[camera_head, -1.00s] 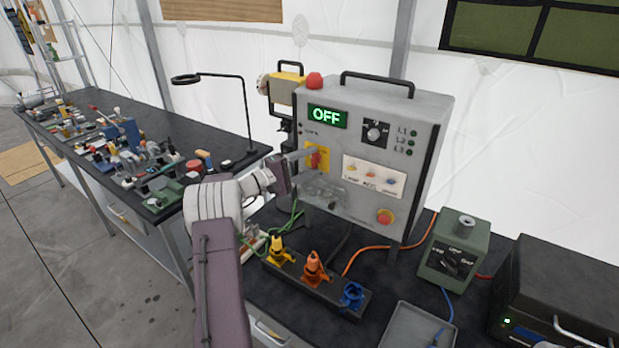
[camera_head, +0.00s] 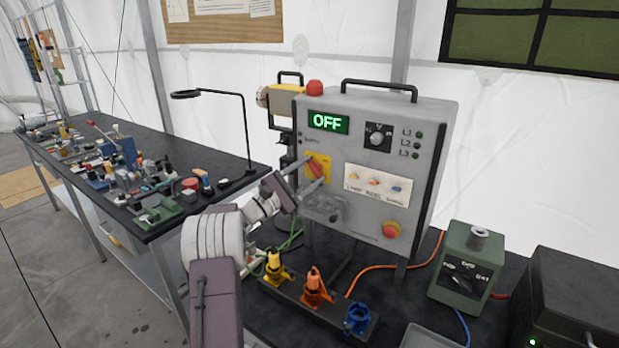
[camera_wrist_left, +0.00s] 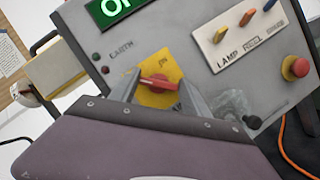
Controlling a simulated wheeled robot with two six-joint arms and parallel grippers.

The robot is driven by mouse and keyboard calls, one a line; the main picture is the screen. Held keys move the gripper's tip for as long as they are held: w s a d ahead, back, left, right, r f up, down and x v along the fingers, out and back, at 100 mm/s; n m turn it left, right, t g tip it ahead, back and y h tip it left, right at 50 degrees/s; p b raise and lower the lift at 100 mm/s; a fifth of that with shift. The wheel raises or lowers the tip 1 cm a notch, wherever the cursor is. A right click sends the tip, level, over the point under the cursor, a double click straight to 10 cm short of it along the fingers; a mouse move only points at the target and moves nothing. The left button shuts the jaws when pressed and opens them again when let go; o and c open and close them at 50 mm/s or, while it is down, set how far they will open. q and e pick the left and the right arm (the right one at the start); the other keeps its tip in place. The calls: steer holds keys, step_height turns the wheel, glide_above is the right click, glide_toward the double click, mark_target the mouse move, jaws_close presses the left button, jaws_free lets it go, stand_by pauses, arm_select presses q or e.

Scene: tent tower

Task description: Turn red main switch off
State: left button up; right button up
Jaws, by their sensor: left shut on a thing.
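The red main switch (camera_head: 315,169) is a red handle on a yellow plate, on the front of the grey panel box (camera_head: 350,210). In the head view its handle is tilted diagonally. In the left wrist view the red handle (camera_wrist_left: 158,83) lies across the yellow plate (camera_wrist_left: 155,96). My left gripper (camera_head: 316,172) is shut on the handle, with a finger on either side; it also shows in the left wrist view (camera_wrist_left: 160,90). The green display (camera_head: 327,121) reads OFF. My right gripper is not in view.
A row of yellow, orange and blue connectors (camera_head: 317,287) stands below the panel. A green box (camera_head: 466,268) and a black unit (camera_head: 570,300) are to the right. A cluttered bench (camera_head: 85,134) and a lamp (camera_head: 246,120) are at left. A red emergency button (camera_head: 391,230) sits low on the panel.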

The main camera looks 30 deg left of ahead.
arm_select(q)
steer(key=shift+f, duration=0.25)
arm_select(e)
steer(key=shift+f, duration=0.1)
arm_select(q)
steer(key=o, duration=1.3)
steer(key=shift+o, duration=0.4)
steer(key=shift+r, duration=0.1)
arm_select(e)
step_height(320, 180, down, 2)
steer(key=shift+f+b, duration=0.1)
steer(key=shift+b, duration=1)
arm_select(q)
steer(key=v, duration=0.9)
